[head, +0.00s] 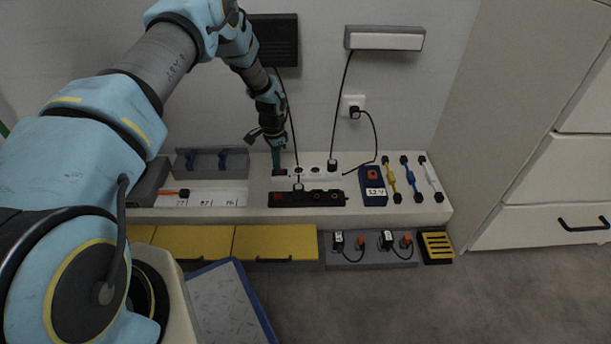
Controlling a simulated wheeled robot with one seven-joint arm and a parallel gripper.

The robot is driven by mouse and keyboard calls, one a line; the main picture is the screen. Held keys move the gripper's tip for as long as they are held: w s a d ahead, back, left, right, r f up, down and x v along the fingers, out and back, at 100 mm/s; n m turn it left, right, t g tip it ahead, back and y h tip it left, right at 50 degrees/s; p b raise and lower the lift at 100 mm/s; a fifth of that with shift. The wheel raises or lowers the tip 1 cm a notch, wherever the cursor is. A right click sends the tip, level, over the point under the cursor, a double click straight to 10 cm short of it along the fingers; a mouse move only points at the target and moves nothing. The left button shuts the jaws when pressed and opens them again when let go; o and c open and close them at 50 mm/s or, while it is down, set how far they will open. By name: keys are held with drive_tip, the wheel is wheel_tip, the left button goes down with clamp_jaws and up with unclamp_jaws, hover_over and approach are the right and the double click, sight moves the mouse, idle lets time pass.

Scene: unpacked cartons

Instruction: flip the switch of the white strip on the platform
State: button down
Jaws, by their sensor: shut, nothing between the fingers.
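The white strip (320,173) lies on the pale platform (232,213), towards its back edge against the wall. My gripper (276,160) points down just above this left end and is shut with nothing held. Whether the fingertips touch the switch, and which way the switch is tipped, I cannot tell at this size. A black strip (320,198) with a red switch at its left end lies in front of the white one.
A dark blue box (372,186) and several coloured short cables stand to the right on the platform. An orange-handled tool (176,193) lies at the left. A wall socket (353,106) with a plug is behind. Loose cables hang near my gripper.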

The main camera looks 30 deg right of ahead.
drive_tip(key=shift+f, duration=0.4)
drive_tip(key=shift+r, duration=0.1)
drive_tip(key=shift+r+p, duration=2.4)
drive_tip(key=shift+r, duration=1.1)
